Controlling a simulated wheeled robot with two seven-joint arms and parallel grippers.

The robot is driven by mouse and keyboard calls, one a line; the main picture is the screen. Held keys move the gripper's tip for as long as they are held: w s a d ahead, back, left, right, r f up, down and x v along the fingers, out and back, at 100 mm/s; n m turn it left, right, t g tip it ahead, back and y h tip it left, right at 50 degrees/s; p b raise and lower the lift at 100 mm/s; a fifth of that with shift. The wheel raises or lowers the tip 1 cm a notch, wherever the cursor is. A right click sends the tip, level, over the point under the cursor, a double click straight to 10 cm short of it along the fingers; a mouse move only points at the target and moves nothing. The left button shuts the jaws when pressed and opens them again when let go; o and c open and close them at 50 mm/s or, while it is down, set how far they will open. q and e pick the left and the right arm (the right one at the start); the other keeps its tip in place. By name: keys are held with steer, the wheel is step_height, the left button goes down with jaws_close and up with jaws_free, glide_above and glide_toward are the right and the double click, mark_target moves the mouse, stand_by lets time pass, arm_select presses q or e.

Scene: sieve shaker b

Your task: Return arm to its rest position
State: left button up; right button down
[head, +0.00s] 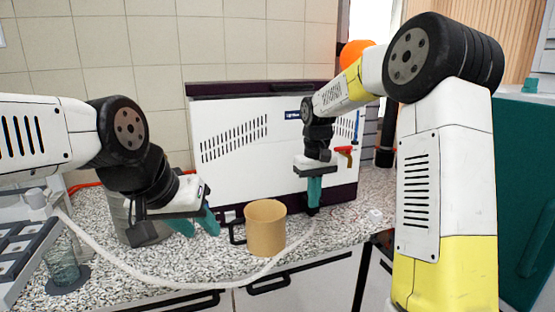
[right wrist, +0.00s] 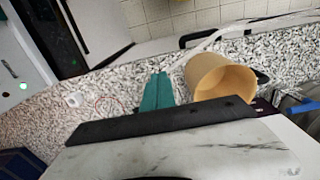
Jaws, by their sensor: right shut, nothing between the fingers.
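My right gripper (head: 314,198) points down over the speckled counter, to the right of a tan cup (head: 265,228). Its teal fingers are together with nothing between them. In the right wrist view the closed fingers (right wrist: 157,92) are just left of the cup (right wrist: 220,78), apart from it. My left gripper (head: 199,229) is left of the cup, near the counter; its teal fingers are spread and nothing shows between them. The cup is empty as far as the right wrist view shows its inside.
A white machine (head: 235,142) with purple trim stands behind both grippers. A grey cylinder (head: 145,235) stands behind my left gripper. A pale hose (head: 150,280) crosses the front of the counter. A small white block (head: 375,214) lies at the right.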

steer(key=s+d+r+m+t+y, duration=0.1)
steer(key=s+d+r+t, duration=0.2)
steer(key=s+r, duration=0.7)
steer(key=s+d+f+m+t+y, duration=0.1)
steer(key=s+f+m+t, duration=0.1)
steer(key=s, duration=1.2)
steer(key=shift+s+t, duration=0.4)
steer(key=shift+t, duration=0.2)
steer(key=shift+r, duration=0.1)
